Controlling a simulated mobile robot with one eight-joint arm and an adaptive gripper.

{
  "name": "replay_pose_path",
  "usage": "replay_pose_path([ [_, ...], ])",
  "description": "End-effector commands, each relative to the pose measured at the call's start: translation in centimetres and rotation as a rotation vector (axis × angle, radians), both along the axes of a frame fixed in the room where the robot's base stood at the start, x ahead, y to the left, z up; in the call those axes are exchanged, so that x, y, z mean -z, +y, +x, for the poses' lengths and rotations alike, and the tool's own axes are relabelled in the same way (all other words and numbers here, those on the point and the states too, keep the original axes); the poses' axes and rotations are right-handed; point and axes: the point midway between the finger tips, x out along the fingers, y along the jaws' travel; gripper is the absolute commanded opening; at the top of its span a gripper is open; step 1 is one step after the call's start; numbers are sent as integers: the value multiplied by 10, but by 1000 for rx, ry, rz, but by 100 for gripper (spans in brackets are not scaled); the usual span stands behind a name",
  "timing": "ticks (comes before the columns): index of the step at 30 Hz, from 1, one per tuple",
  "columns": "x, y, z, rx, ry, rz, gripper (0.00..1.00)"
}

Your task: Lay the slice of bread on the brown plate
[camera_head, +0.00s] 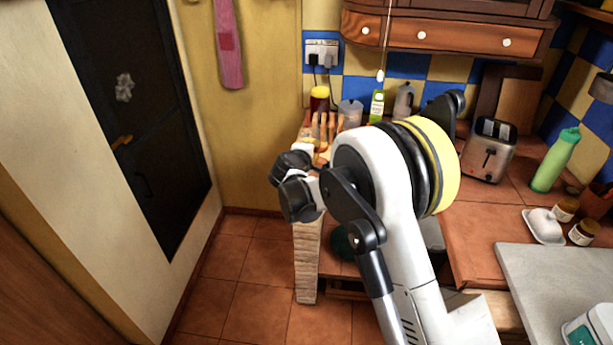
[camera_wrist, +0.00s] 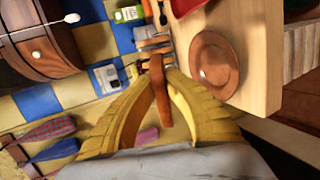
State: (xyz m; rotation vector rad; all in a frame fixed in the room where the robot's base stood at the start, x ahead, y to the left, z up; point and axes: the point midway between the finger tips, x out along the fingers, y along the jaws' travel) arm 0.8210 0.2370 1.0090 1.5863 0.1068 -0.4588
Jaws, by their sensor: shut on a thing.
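In the wrist view my gripper (camera_wrist: 159,80) has its yellow fingers closed on a thin brown piece, the slice of bread (camera_wrist: 157,90), seen nearly edge-on. The slice sticks out between the fingers and looks clear of the counter. The brown plate (camera_wrist: 228,67) lies on the wooden counter to the right of the fingertips, apart from the slice. I see nothing lying on the plate. In the head view my arm hides most of the gripper, and I cannot make out the slice or the plate there.
In the head view a toaster (camera_head: 489,150), a green bottle (camera_head: 556,160) and small jars stand on the counter to the right. A red jar with a yellow lid (camera_head: 320,98) stands at the back left. A wooden rack (camera_wrist: 150,43) is near the fingertips in the wrist view.

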Motion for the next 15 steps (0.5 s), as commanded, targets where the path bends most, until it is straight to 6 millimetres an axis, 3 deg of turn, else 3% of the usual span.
replay_pose_path([
  [9, 54, 1, 0, -1, 0, -1, 0],
  [15, 77, 1, 0, -1, 0, -1, 0],
])
